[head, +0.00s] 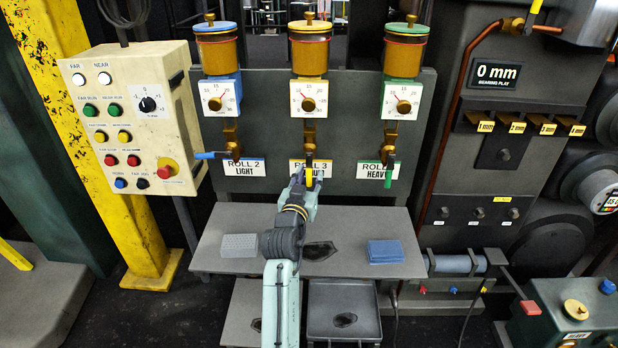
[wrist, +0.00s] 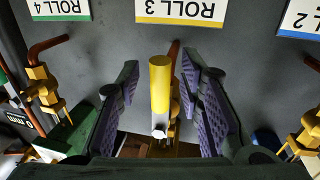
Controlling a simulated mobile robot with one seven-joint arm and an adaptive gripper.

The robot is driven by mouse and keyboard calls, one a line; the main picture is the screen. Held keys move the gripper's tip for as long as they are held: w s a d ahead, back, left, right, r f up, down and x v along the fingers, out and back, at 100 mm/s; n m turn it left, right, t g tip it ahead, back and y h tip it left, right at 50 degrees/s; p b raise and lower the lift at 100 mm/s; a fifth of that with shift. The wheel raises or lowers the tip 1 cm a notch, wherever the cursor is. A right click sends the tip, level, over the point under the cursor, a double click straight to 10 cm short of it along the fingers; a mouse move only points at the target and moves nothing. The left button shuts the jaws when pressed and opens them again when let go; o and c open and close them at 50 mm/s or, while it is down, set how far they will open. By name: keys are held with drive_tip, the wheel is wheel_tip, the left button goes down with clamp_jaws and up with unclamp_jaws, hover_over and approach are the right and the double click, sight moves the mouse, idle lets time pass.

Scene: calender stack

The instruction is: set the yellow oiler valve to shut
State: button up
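The yellow oiler (head: 309,95) is the middle of three oilers on the grey panel. Its brass valve (head: 309,140) sits below the dial, and its lever with a yellow grip (head: 310,177) appears to hang downward over the ROLL 3 label. My gripper (head: 303,182) is at that lever and partly covers the label. In the wrist view, which is upside down, the yellow grip (wrist: 160,85) stands between the two purple-padded fingers of my gripper (wrist: 161,98). The fingers are open, with a gap on both sides of the grip.
The blue oiler's lever (head: 205,155) points left and the green oiler's lever (head: 389,175) points down. A shelf (head: 215,235) below bears a grey block (head: 239,246) and blue folded cloths (head: 385,252). A control box (head: 133,120) stands at left.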

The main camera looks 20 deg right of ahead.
drive_tip(key=shift+c, duration=0.5)
clamp_jaws()
